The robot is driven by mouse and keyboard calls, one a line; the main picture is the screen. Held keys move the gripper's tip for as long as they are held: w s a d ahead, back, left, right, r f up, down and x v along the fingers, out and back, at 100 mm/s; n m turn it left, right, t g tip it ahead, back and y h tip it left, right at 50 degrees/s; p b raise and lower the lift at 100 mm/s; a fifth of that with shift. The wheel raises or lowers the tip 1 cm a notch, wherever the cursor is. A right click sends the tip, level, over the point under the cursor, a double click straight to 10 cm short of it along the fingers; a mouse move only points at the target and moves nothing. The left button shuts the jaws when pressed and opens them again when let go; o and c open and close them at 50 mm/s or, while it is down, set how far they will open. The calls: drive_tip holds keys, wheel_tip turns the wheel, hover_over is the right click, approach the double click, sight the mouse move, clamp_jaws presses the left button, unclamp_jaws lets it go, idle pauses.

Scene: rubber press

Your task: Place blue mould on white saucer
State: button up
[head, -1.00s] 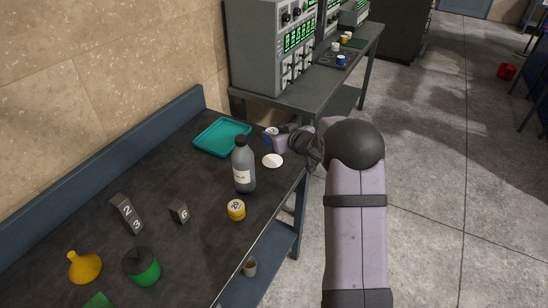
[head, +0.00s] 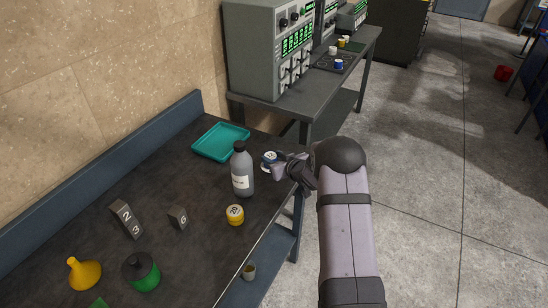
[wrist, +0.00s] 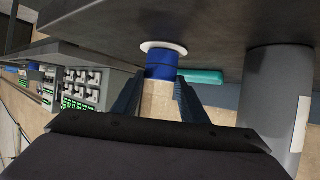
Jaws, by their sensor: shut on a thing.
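The blue mould (head: 268,159) has a pale, numbered top and stands upright at the right edge of the dark table. In the wrist view, the mould (wrist: 161,68) is between my fingers. My gripper (head: 276,165) is shut on its sides; it also shows in the wrist view (wrist: 160,92). The white saucer (wrist: 163,48) lies against the tabletop, directly under the mould's base, with its rim showing around it. I cannot tell whether the base touches it. In the head view the saucer is mostly hidden by the mould and gripper.
A grey bottle (head: 242,172) stands just left of my gripper. A teal tray (head: 220,142) lies behind. A bench with instruments (head: 300,95) is beyond.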

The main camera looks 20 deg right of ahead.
drive_tip(key=shift+f, duration=0.1)
drive_tip(key=o, duration=1.2)
drive_tip(key=shift+r, duration=0.2)
drive_tip(key=shift+s, duration=0.25)
drive_tip(key=b+v, duration=0.3)
drive_tip(key=v, duration=0.8)
drive_tip(key=shift+s+r, duration=0.15)
drive_tip(key=shift+s, duration=0.1)
drive_tip(key=shift+d, duration=0.1)
